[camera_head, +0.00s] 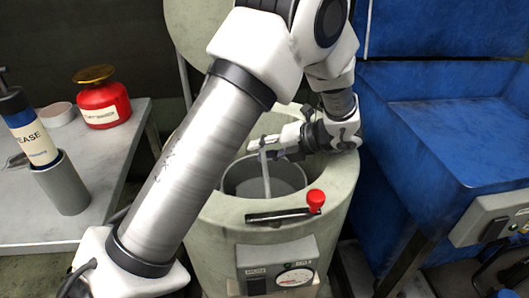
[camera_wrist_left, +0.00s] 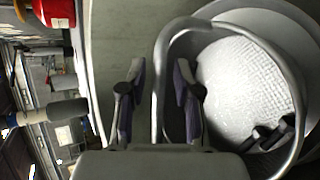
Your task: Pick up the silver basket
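The silver basket (camera_head: 278,187) sits down in the round opening of the drum-shaped machine (camera_head: 338,203). Its handle stands up above the rim. In the left wrist view the basket (camera_wrist_left: 238,80) shows a pale mesh floor, and its looped handle (camera_wrist_left: 290,65) runs between the two fingers. My left gripper (camera_head: 264,150) is over the opening at the handle's top. The left wrist view shows this gripper (camera_wrist_left: 158,85) open, with a finger on each side of the handle and gaps visible. My right gripper is not in view.
A grey table (camera_head: 110,165) at left holds a red can (camera_head: 103,106), a grease bottle (camera_head: 32,140) and a grey cylinder (camera_head: 62,185). A red-knobbed lever (camera_head: 314,199) is at the machine's front rim. A blue machine (camera_head: 455,130) stands close on the right.

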